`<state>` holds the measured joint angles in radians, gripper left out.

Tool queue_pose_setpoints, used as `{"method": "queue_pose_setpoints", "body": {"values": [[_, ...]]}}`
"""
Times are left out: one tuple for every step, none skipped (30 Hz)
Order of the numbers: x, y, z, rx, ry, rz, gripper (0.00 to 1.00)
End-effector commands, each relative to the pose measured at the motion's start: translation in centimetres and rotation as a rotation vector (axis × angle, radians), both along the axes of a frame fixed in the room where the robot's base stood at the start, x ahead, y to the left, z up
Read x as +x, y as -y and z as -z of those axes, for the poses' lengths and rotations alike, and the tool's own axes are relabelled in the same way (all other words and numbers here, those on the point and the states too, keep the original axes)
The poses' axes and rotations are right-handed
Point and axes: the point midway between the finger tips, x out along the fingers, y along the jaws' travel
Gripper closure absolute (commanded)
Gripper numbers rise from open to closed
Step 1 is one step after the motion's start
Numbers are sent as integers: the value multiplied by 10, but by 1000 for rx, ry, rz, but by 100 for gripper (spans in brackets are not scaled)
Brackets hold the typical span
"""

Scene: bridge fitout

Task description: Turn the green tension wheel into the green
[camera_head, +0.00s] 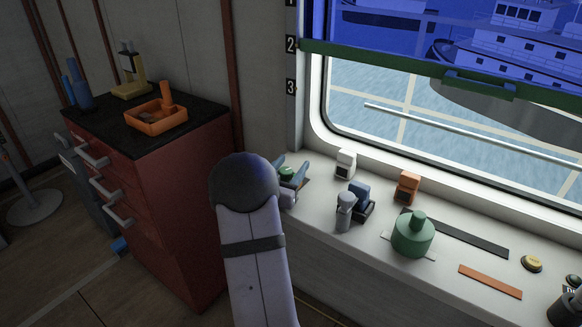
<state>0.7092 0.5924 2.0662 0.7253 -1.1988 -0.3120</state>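A small green round part (287,172), which looks like the tension wheel, shows at the left end of the window sill, below the numbered strip. It is mostly hidden, and its markings are too small to read. My gripper (290,170) is at this part, beyond my arm's rounded joint. Its blue-grey fingers show on either side of the green part. I cannot tell whether they touch it. A larger green round body with a knob (413,236) stands on the sill further right, apart from my gripper.
The sill holds a white block (346,164), a grey and dark blue device (358,198), an orange block (407,187) and a yellow button (532,263). A blue blind with a green bottom bar (420,74) covers the window's top. A red cabinet (185,200) stands left.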

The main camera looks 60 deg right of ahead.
Motion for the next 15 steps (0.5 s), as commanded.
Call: {"method": "queue_pose_setpoints", "body": {"values": [[0, 0, 0, 0, 0, 0, 49], [0, 0, 0, 1, -1, 0, 49], [0, 0, 1, 1, -1, 0, 49], [0, 0, 1, 1, -1, 0, 49], [0, 0, 1, 1, -1, 0, 49], [0, -1, 1, 1, -1, 0, 49], [0, -1, 1, 1, -1, 0, 49], [0, -2, 1, 1, -1, 0, 49], [0, -4, 1, 1, -1, 0, 49], [-1, -5, 1, 1, 0, 0, 49], [-1, -8, 1, 2, 0, 0, 49], [-2, -12, 1, 2, 0, -1, 49], [-2, -15, 1, 2, 0, -2, 49], [-2, -19, 1, 2, -1, -3, 49], [-4, -24, 1, 1, -1, -3, 49]]}}
